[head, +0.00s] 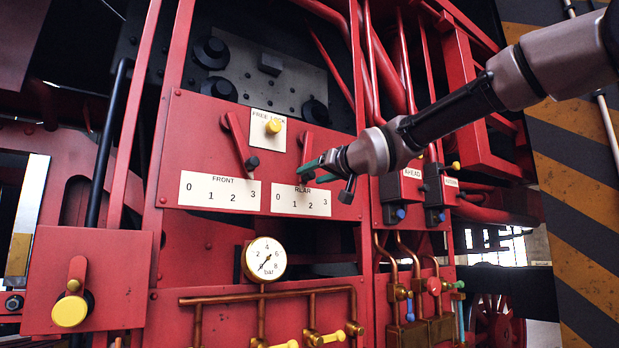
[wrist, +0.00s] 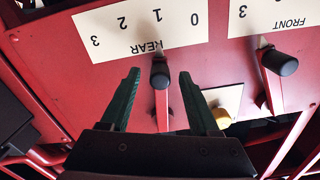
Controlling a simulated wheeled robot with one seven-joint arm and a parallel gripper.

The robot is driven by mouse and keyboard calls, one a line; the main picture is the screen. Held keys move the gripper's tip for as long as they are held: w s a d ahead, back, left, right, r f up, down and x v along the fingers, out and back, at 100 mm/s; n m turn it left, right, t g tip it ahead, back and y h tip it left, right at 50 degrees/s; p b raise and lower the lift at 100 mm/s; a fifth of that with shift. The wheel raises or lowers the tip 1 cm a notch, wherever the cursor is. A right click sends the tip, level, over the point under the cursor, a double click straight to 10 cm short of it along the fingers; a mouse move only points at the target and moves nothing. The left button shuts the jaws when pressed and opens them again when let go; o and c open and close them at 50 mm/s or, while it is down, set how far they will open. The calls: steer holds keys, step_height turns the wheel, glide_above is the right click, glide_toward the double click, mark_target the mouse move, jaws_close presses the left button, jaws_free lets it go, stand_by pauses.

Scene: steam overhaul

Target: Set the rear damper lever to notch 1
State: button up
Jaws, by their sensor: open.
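The rear damper lever (head: 307,143) is a red bar with a black knob on the red panel, above the white REAR scale (head: 301,201). In the head view my gripper partly covers its lower end. In the wrist view, which shows the panel upside down, its black knob (wrist: 160,74) lines up roughly with the 1, though the knob stands off the scale, so the exact notch is hard to tell. My gripper (head: 313,173) is open. Its green fingers (wrist: 160,82) lie one on each side of the lever near the knob, with visible gaps.
The front damper lever (head: 238,142) hangs left of it, its knob near 3 on the FRONT scale (head: 221,192). A yellow knob (head: 273,127) under a FREE LOCK label sits between the levers. A pressure gauge (head: 265,259) and copper pipes are below. Valve boxes (head: 390,200) stand at right.

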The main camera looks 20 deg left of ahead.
steer(key=v, duration=0.8)
steer(key=shift+s+d, duration=0.2)
steer(key=shift+s, duration=0.1)
steer(key=w+d+f+m+h, duration=0.1)
steer(key=d+f+m+h, duration=0.4)
steer(key=d, duration=0.7)
steer(key=w+d+f+m+h, duration=0.15)
steer(key=d+f+h, duration=0.25)
steer(key=d+f, duration=0.55)
steer(key=s+d+f+m+g+h, duration=0.2)
steer(key=s+d+f+m+g, duration=0.2)
steer(key=s+d+f, duration=1)
steer(key=shift+s+d+f+g+h, duration=0.25)
steer(key=shift+d+f, duration=0.25)
steer(key=shift+d, duration=0.65)
steer(key=shift+w+a, duration=0.1)
